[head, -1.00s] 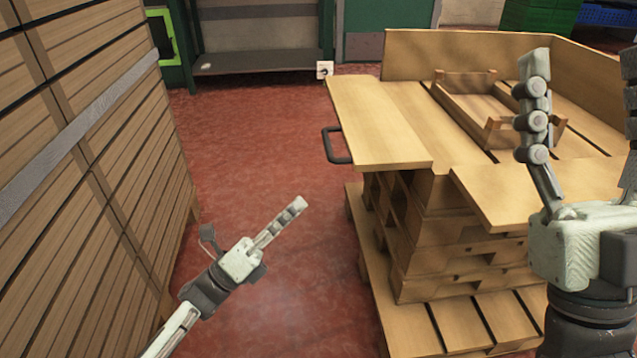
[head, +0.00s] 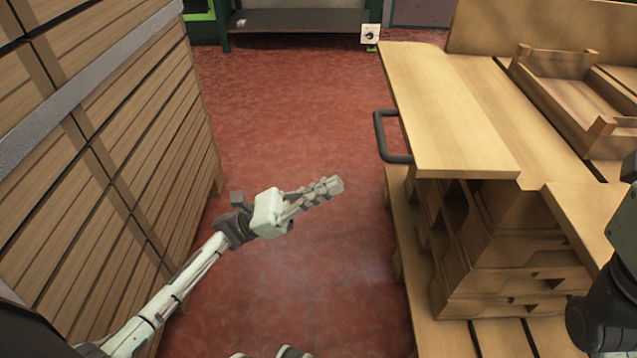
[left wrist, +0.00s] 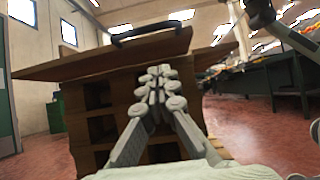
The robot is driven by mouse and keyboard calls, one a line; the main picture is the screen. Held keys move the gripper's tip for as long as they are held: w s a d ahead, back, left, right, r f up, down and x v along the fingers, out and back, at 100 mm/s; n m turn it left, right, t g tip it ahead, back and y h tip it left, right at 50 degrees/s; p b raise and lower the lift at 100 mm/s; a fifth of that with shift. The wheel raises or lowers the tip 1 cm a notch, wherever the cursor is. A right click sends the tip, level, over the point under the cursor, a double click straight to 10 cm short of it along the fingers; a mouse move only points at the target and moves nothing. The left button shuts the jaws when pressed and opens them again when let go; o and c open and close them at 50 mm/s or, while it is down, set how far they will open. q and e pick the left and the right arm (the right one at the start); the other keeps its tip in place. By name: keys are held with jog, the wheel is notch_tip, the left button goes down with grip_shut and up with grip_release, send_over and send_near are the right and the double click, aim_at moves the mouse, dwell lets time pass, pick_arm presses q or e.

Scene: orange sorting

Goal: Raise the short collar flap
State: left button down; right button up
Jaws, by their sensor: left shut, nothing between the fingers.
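The short collar flap (head: 450,120) is a flat wooden board on the near left side of the pallet collar. It lies lowered, about level, with a black bar handle (head: 384,138) on its left edge. In the left wrist view the flap (left wrist: 100,63) and its handle (left wrist: 145,30) are ahead of and above the fingers. My left gripper (head: 338,185) is shut and empty over the red floor, left of the handle and apart from it. The left gripper's fingertips also meet in the left wrist view (left wrist: 160,84). Only the base of my right gripper shows at the right edge; its fingers are hidden.
A wooden crate (head: 575,88) stands on the boards at the right. Stacked pallets (head: 505,255) support the flap's side. A tall slatted wooden stack (head: 110,150) bounds the left. Red floor (head: 300,120) lies clear between. A dark shelf (head: 300,20) is at the back.

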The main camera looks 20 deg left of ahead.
pick_arm(q)
jog(key=w+d+r, duration=0.2)
jog(key=d+r, duration=0.3)
jog(key=r, duration=0.2)
jog(key=shift+w+r+p, duration=0.1)
jog(key=shift+p, duration=0.2)
